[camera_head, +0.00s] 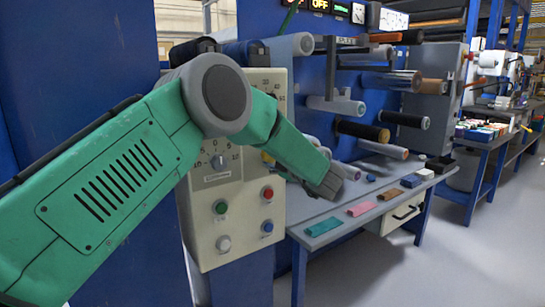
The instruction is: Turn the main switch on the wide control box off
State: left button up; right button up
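A beige control box (243,225) is mounted on a blue post left of centre. A dial knob with a number scale (217,162) sits on its face. Below it are a green button (221,207), a red button (267,193), a white button (223,243) and a blue button (267,226). My green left arm crosses in front of the box and hides its upper middle. I cannot tell which control is the main switch. My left gripper (331,184) is dark and partly seen, to the right of the box; its fingers are unclear. My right gripper is not in view.
Film rollers (337,105) stick out from the blue machine at right. A grey table (330,212) below them holds several small coloured blocks. Displays (320,6), one reading OFF, are at the top. Open grey floor (430,270) lies at lower right.

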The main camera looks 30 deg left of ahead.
pick_arm(q)
jog(key=o, duration=1.1)
jog(key=shift+w, duration=0.1)
jog(key=shift+o, duration=0.2)
jog(key=shift+a, duration=0.1)
jog(key=v, duration=1.2)
jog(key=shift+f, duration=0.2)
